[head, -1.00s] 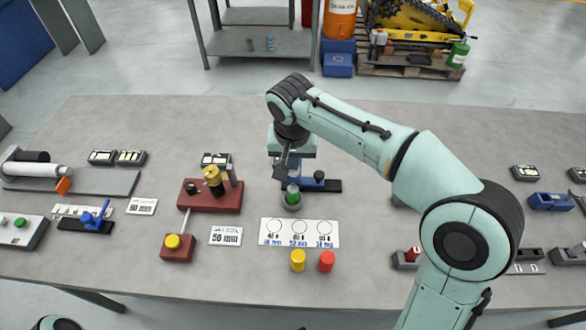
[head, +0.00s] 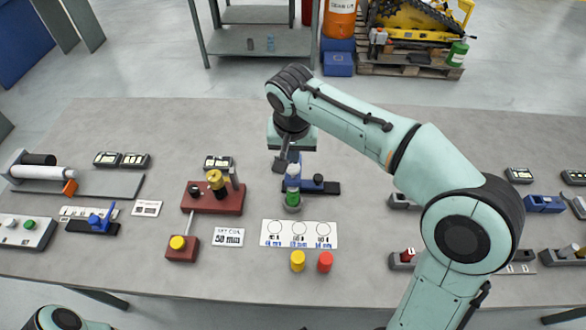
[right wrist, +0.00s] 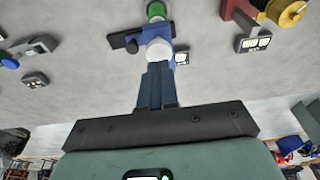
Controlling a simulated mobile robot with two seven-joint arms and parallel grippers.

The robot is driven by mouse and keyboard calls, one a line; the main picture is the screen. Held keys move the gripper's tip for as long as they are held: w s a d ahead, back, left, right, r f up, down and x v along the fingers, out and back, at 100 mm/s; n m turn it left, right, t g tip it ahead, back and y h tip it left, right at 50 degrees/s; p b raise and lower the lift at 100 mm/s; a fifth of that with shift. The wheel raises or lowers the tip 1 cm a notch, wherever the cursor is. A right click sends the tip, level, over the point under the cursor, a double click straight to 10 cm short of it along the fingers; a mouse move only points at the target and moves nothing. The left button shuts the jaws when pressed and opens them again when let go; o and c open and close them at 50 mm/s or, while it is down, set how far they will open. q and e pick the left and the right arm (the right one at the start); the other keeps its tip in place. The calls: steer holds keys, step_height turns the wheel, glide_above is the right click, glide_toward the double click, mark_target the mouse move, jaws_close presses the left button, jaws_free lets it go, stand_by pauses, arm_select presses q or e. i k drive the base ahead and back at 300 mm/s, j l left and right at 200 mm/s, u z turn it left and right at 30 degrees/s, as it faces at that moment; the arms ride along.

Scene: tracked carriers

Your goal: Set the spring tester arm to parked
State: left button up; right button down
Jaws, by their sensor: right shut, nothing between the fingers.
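In the middle of the bench, a small fixture that I take for the spring tester has a black base (head: 328,187) and a blue upright part. A white round piece (head: 293,171) sits above a green cylinder (head: 292,199) there. The white piece (right wrist: 158,50) and green cylinder (right wrist: 156,10) also show in the right wrist view, beyond the fingertips. My right gripper (head: 280,165) is shut and empty, close beside the white piece; I cannot tell whether it touches. Part of the fixture is hidden behind the gripper. My left gripper is not in view.
A card with three circles (head: 299,234) lies in front, with a yellow cylinder (head: 297,261) and a red cylinder (head: 325,262) near it. A dark red fixture (head: 211,203) stands to the left. Small devices line the right side. The bench's back strip is clear.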

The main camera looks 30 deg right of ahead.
mark_target(317, 183)
steer(key=k+j, duration=0.8)
steer(key=k, duration=0.05)
